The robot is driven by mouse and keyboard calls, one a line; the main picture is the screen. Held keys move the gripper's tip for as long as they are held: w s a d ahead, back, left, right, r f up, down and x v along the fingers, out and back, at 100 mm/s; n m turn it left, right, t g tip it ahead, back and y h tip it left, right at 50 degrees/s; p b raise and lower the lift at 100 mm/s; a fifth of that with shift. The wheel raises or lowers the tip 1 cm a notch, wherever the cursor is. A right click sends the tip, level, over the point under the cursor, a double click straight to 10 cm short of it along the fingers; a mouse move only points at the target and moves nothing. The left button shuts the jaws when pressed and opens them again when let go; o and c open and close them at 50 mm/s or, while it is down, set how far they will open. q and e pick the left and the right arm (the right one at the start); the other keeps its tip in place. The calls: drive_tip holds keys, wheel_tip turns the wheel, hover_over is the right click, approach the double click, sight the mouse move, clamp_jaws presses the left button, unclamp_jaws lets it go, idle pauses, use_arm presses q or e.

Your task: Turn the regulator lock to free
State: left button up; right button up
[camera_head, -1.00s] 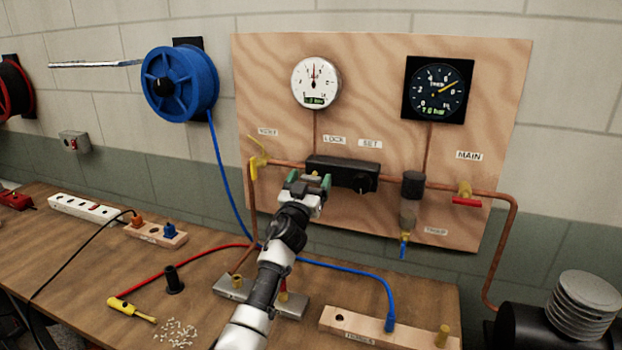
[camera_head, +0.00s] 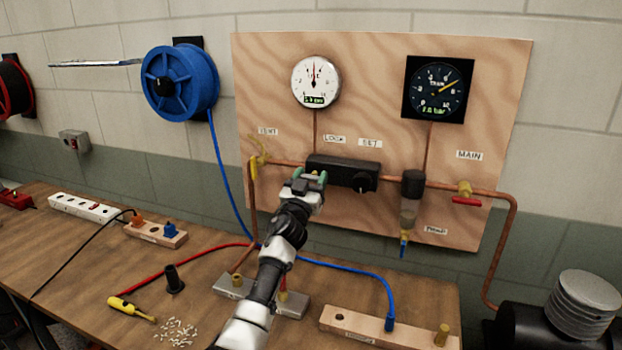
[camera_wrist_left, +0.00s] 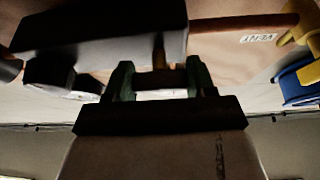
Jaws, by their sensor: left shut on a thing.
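The black regulator block (camera_head: 345,171) is mounted on the plywood panel below the LOCK label (camera_head: 335,139) and the SET label (camera_head: 371,142). Its round knob (camera_head: 361,184) is on the right part of its front. My left gripper (camera_head: 310,178) is at the block's left end, its green fingers shut on a small part there, seemingly the regulator lock. In the left wrist view, a brass-coloured stem (camera_wrist_left: 159,48) shows between the fingers (camera_wrist_left: 160,80), beside the dark block (camera_wrist_left: 100,32). The gripper mostly hides the lock, so its setting cannot be read. My right gripper is not in view.
Copper pipe runs from the yellow vent valve (camera_head: 259,160) to the red-handled main valve (camera_head: 466,195). Two gauges hang above, the white one (camera_head: 316,82) and the black one (camera_head: 437,90). A filter bowl (camera_head: 410,205) hangs right of the block. The workbench (camera_head: 200,285) lies below.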

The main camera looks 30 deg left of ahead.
use_arm(q)
drive_tip(key=shift+m, duration=0.4)
drive_tip(key=m+h+p, duration=0.1)
drive_tip(key=m+h, duration=0.1)
drive_tip(key=m, duration=0.1)
drive_tip(key=m+h+p, duration=0.1)
drive_tip(key=m, duration=0.2)
drive_tip(key=shift+a+r+m+h, duration=0.1)
drive_tip(key=shift+m+h, duration=0.2)
drive_tip(key=shift+h, duration=0.1)
drive_tip(key=m+h+p, duration=0.1)
drive_tip(key=m, duration=0.2)
drive_tip(key=m+g+h+p, duration=0.1)
drive_tip(key=m+p, duration=0.1)
drive_tip(key=m, duration=0.1)
drive_tip(key=shift+h, duration=0.3)
drive_tip(key=m+g+p, duration=0.1)
drive_tip(key=m+p, duration=0.1)
drive_tip(key=m, duration=0.1)
drive_tip(key=m+g+h+p, duration=0.1)
drive_tip(key=m+p, duration=0.1)
drive_tip(key=m, duration=0.1)
drive_tip(key=shift+m+g+p, duration=0.5)
drive_tip(key=shift+m+p, duration=0.7)
drive_tip(key=shift+m, duration=0.2)
drive_tip(key=shift+f, duration=0.2)
drive_tip(key=o, duration=0.9)
